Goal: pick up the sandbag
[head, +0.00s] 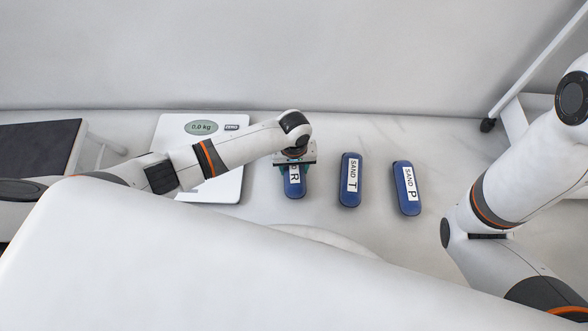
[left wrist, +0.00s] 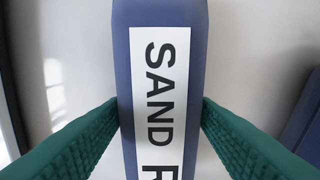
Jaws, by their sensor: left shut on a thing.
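Three blue sandbags with white labels lie in a row on the pale surface. The sandbag marked R (head: 294,187) is the leftmost, partly hidden under my left gripper (head: 294,168). In the left wrist view the same sandbag (left wrist: 160,20) stands between the green finger pads, which touch both its sides, and its label reads SAND R. My left gripper is shut on it. I cannot tell whether it is off the surface. Sandbag T (head: 350,181) lies to the right of it, and sandbag P (head: 407,189) farther right. My right arm shows at the right, but its gripper is out of view.
A white scale (head: 222,188) reading 0.0 kg lies left of the sandbags, partly under my left arm. A dark padded top (head: 38,148) is at the far left. A white frame with a caster (head: 488,125) stands at the upper right. The surface right of sandbag P is clear.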

